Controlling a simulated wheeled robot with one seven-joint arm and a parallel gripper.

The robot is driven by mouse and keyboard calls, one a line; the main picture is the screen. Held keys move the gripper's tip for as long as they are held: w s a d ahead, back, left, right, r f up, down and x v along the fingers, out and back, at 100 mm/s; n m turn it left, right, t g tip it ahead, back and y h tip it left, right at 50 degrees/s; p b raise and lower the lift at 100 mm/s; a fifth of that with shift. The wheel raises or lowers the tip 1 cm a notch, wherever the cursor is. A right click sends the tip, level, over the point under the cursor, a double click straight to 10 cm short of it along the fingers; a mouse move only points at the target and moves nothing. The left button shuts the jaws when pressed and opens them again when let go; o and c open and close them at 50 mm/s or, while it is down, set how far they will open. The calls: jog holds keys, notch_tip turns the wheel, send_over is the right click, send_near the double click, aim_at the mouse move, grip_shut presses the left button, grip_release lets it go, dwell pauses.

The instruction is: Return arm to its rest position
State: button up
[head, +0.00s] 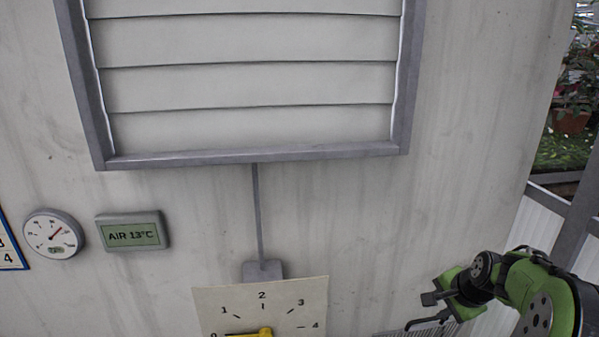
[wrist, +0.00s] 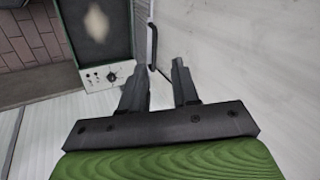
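My gripper (head: 422,311) is at the lower right in the head view, at the end of my green and black arm. In the wrist view the two dark fingers of my gripper (wrist: 160,80) stand apart with nothing between them. My gripper is open and empty, off to the right of the dial plate. Part of my arm runs out of the head view at the lower right.
A dial plate (head: 300,300) with a yellow pointer (head: 262,333) is on the wall below a slatted vent (head: 250,85). A round gauge (head: 52,234) and a display reading "AIR 13°C" (head: 133,232) are at left. The wrist view shows a panelled box (wrist: 95,30).

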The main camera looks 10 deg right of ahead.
jog(key=s+a+r+n, duration=0.4)
jog(key=s+a, duration=0.1)
jog(key=a, duration=0.3)
jog(key=s+a+r+n, duration=0.4)
jog(key=s+a, duration=0.2)
jog(key=a, duration=0.3)
jog(key=s+a+n, duration=0.2)
jog(key=s+n, duration=0.1)
jog(key=s, duration=0.4)
jog(key=s+a+n+b, duration=0.1)
jog(key=s+a+n, duration=0.2)
jog(key=s, duration=0.4)
jog(key=shift+s+a+f+n, duration=0.2)
jog(key=shift+f+n, duration=0.2)
